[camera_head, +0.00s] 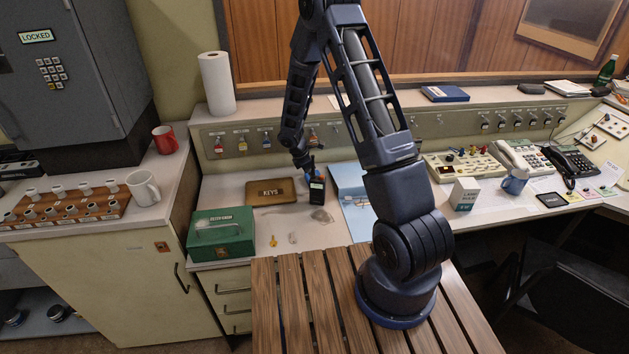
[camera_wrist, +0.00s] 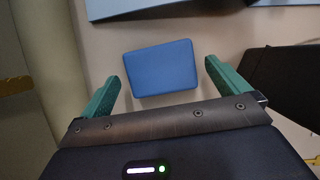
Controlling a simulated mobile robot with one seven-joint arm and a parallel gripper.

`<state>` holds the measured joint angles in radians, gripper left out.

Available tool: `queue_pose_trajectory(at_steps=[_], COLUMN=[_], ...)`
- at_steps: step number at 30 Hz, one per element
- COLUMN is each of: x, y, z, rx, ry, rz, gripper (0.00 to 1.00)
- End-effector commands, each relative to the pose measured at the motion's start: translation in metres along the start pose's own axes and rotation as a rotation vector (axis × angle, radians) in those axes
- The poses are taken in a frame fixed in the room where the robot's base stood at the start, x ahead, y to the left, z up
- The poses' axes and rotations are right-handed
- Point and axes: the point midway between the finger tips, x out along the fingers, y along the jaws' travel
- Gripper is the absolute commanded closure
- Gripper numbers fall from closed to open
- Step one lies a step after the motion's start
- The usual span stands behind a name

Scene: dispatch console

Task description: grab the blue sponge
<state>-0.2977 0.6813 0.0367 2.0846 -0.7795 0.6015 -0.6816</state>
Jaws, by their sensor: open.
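The blue sponge (camera_wrist: 160,68) is a flat rectangular block on a pale surface in the wrist view, slightly turned. My gripper (camera_wrist: 162,72) is open, with one green finger to the left of the sponge and one to the right. Gaps show between the sponge and both fingers, and nothing is held. How far the fingertips are above the surface is hard to tell. In the head view my arm reaches down to the desk behind the slatted wood, and the sponge is not clearly made out there.
In the wrist view a dark object (camera_wrist: 285,80) lies close to the right finger. In the head view a brown KEYS tray (camera_head: 271,192) and a green box (camera_head: 221,235) are left of my arm's end. A white mug (camera_head: 144,188) stands farther left.

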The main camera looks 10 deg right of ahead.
Motion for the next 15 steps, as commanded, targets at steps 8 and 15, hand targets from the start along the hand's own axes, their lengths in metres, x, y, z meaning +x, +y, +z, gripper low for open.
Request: queue_pose_trajectory(at_steps=[8, 15], x=[0.0146, 0.0145], y=[0.0, -0.0001], z=[-0.0007, -0.0007], rx=[-0.001, -0.001], ry=[0.001, 0.001], rz=[0.001, 0.0], gripper=[0.0, 0.31])
